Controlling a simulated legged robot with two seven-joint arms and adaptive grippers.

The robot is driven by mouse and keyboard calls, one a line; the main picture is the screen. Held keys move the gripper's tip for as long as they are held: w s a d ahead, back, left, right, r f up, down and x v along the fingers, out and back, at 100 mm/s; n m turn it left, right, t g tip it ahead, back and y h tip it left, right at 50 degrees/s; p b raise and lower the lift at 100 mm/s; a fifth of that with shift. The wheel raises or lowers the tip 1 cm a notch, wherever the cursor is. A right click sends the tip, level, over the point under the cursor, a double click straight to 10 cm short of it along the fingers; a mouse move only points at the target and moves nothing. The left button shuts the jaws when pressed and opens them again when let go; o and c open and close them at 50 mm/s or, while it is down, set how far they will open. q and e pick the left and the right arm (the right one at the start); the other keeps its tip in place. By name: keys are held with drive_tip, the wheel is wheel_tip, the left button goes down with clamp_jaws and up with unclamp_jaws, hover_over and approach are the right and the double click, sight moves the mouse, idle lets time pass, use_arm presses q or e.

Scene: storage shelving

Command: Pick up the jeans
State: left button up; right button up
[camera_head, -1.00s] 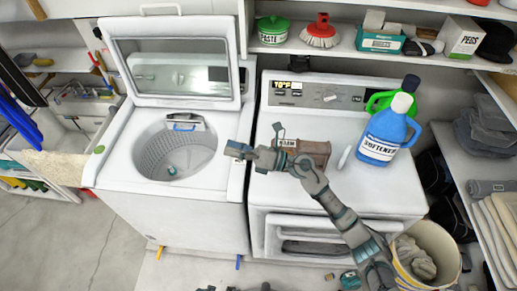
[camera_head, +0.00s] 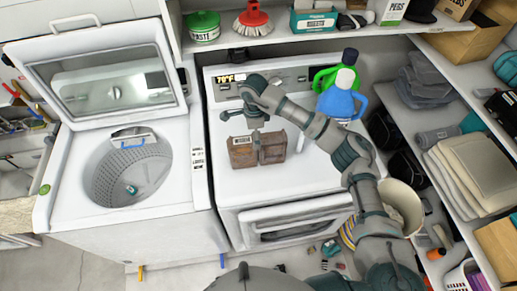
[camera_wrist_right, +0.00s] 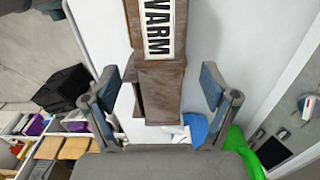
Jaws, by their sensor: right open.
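I cannot pick out jeans for certain. Folded dark grey cloth (camera_head: 425,80) lies on the right shelf, but I cannot tell whether it is jeans. My right gripper (camera_head: 252,118) is over the dryer top, just behind and above a small brown wooden box (camera_head: 257,149). In the right wrist view the right gripper (camera_wrist_right: 160,92) is open. The brown box, labelled WARM (camera_wrist_right: 158,75), shows between its fingers, and I see no grip on it. My left gripper is not in view.
The washer (camera_head: 125,175) stands left with its lid up. Blue (camera_head: 340,103) and green (camera_head: 325,78) bottles stand on the dryer's right. A bin (camera_head: 403,205) sits beside the dryer. Stacked beige cloths (camera_head: 475,170) lie on the right shelf. The dryer's front top is clear.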

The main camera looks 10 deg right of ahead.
sight(252, 139)
drive_tip(key=f, duration=0.1)
drive_tip(key=a+f, duration=0.1)
drive_tip(key=f, duration=0.1)
drive_tip(key=shift+a+f, duration=0.1)
drive_tip(key=shift+f, duration=0.1)
drive_tip(key=f, duration=0.1)
drive_tip(key=d+f+p, duration=0.1)
drive_tip(key=f, duration=0.1)
drive_tip(key=d+f+p, duration=0.1)
drive_tip(key=f, duration=0.1)
drive_tip(key=shift+d+f, duration=0.25)
drive_tip(key=shift+a, duration=0.45)
drive_tip(key=c, duration=0.3)
drive_tip(key=shift+w+a, duration=0.1)
drive_tip(key=shift+a, duration=0.05)
drive_tip(key=c, duration=1.1)
drive_tip(key=shift+d, duration=0.2)
